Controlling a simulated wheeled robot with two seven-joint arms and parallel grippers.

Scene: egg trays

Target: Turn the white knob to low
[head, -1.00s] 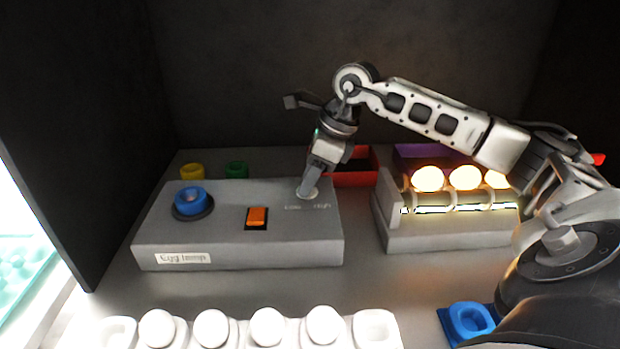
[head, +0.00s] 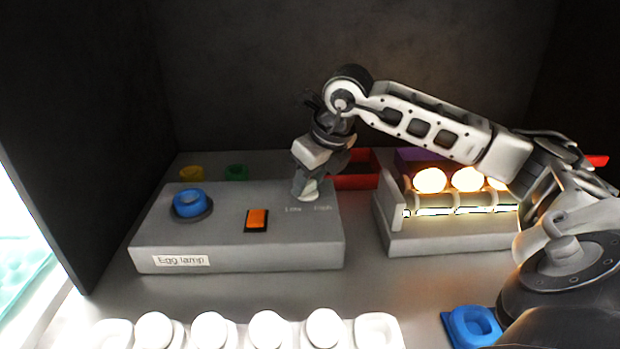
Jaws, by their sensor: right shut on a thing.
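The white knob (head: 309,195) sits on the right part of the top of the grey "Egg lamp" box (head: 240,259), above the small labels "Low" and "High". Only a little of it shows under my right gripper. My right gripper (head: 306,188) points down and is shut on the knob; its fingers hide most of it, so I cannot tell which way the knob points. The lamp unit (head: 440,238) to the right glows brightly under several eggs (head: 430,180). My left gripper is not in view.
The box also carries a blue round button (head: 189,200) and an orange switch (head: 257,219). A white tray (head: 375,331) with several eggs lies in front. A blue holder (head: 472,325) is at the front right. A red tray (head: 352,182) is behind the box.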

